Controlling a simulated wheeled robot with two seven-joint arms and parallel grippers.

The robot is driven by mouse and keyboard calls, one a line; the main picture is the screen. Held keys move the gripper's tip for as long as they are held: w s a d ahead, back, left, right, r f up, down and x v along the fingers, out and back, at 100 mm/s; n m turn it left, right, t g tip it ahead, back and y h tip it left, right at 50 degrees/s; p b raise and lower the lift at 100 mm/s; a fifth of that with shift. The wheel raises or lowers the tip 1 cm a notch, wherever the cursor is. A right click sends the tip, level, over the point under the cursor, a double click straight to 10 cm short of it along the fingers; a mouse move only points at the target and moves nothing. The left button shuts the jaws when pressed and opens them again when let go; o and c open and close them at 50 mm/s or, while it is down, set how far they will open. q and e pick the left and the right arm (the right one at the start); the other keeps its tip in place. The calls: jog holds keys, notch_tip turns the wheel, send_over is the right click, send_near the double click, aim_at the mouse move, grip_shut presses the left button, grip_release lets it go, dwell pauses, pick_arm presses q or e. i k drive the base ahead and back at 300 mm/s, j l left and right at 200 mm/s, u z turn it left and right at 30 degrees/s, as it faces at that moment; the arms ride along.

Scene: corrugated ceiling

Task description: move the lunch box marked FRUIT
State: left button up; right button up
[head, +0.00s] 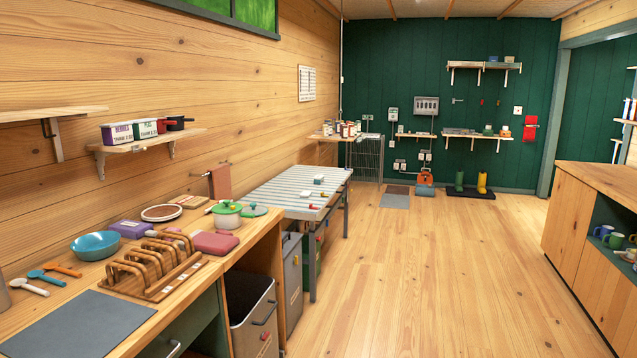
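I cannot make out a lunch box marked FRUIT in the head view. A purple box-like thing (130,229) lies on the wooden counter at the left, near the wall. I can read no marking on either. On the wall shelf, a purple-and-white container (117,132) seems to read BERRIES, and a green-and-white one (145,128) seems to read PEAS. Neither of my grippers is in view.
Beyond stands a slatted table (290,190) with small items. A wooden cabinet (590,240) stands right. The floor between is clear.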

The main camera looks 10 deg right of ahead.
aim_at(318, 179)
jog(key=i+l+z, duration=0.4)
jog(key=i, duration=0.2)
jog(key=i+z, duration=0.35)
jog(key=i, duration=0.25)
jog(key=i+z, duration=0.15)
jog(key=i, duration=1.3)
jog(key=i+u, duration=0.1)
jog(key=i, duration=0.6)
jog(key=i+l, duration=0.1)
jog(key=i, duration=0.65)
jog(key=i+l+u, duration=0.1)
jog(key=i+u, duration=0.4)
jog(key=i+l+u, duration=0.3)
jog(key=u, duration=0.2)
jog(key=i+l+u, duration=0.65)
jog(key=l, duration=0.15)
jog(key=i+l+u, duration=0.2)
jog(key=l, duration=0.15)
jog(key=i+l+u, duration=0.2)
jog(key=l, duration=0.15)
jog(key=i+j, duration=0.15)
